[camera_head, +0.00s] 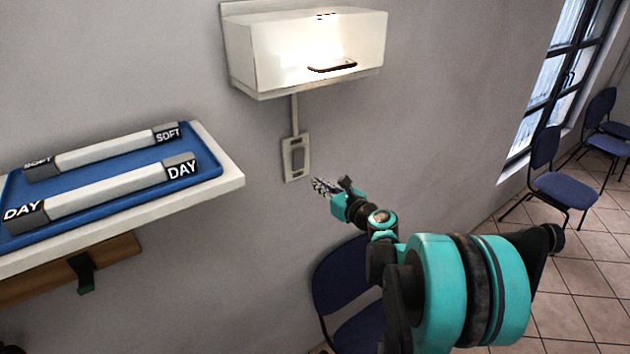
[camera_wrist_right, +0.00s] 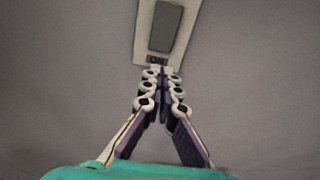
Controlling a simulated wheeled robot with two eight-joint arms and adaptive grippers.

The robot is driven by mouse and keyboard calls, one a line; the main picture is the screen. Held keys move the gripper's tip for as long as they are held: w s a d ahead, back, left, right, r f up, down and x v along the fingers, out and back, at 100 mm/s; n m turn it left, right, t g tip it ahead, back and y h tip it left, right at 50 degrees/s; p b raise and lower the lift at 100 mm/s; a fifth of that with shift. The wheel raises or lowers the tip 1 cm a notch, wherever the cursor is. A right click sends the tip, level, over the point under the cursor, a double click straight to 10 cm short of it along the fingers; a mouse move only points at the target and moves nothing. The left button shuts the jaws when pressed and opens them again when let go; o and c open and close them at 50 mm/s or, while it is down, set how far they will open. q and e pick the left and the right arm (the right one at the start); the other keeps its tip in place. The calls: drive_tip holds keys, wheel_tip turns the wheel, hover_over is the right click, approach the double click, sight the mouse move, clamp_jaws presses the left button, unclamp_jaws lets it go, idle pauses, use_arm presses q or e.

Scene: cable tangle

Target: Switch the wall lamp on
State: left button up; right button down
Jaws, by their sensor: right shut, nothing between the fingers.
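The wall lamp is a white box (camera_head: 305,50) on the wall, with a dark handle on its front. A bright patch shows on its front; I cannot tell whether light comes from inside. A cord runs down from it to a pale switch plate (camera_head: 296,158) with a grey rocker. My right gripper (camera_head: 320,185) is shut and empty, just right of and below the plate in the head view. In the right wrist view the shut fingertips (camera_wrist_right: 159,72) overlap the lower end of the switch plate (camera_wrist_right: 166,28), where small lettering shows. Contact cannot be told. My left gripper is out of view.
A white shelf (camera_head: 222,178) on the left holds a blue tray (camera_head: 205,150) with two white tubes, marked SOFT (camera_head: 105,149) and DAY (camera_head: 110,190). A blue chair (camera_head: 340,275) stands below my right arm. More chairs and a window (camera_head: 560,80) are at right.

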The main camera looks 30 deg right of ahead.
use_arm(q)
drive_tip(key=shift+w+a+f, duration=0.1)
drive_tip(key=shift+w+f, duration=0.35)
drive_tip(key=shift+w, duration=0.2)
use_arm(e)
drive_tip(key=s+f, duration=0.1)
drive_tip(key=s, duration=0.5)
drive_tip(key=shift+s+d+f, duration=0.2)
drive_tip(key=shift+f, duration=0.05)
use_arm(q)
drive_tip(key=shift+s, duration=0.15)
use_arm(e)
drive_tip(key=shift+s+r, duration=0.1)
drive_tip(key=shift+s, duration=0.05)
